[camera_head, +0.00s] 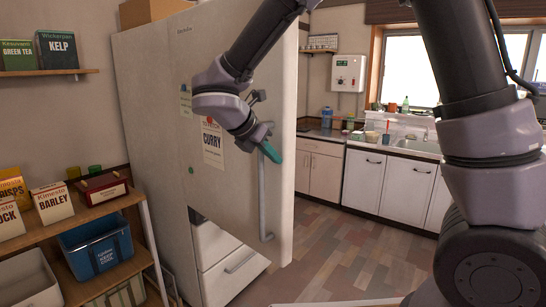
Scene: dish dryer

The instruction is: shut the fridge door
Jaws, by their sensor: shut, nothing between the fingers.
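The tall off-white fridge stands left of centre in the head view. Its upper door (225,190) stands ajar, hinged on the left, with its free right edge jutting out past the drawers (222,265) below. A long vertical handle (263,205) runs near the door's free edge. A paper marked CURRY hangs on the door's outer face. My gripper (271,153) has teal fingertips, is shut and empty, and is in front of the door near the top of the handle. I cannot tell whether it touches the door. My arm hides part of the upper door.
A wooden shelf (125,268) with boxes and a blue bin (95,250) stands close by the fridge on the left. White cabinets (385,185) and a sink line the back wall. The tiled floor (335,250) right of the door is clear.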

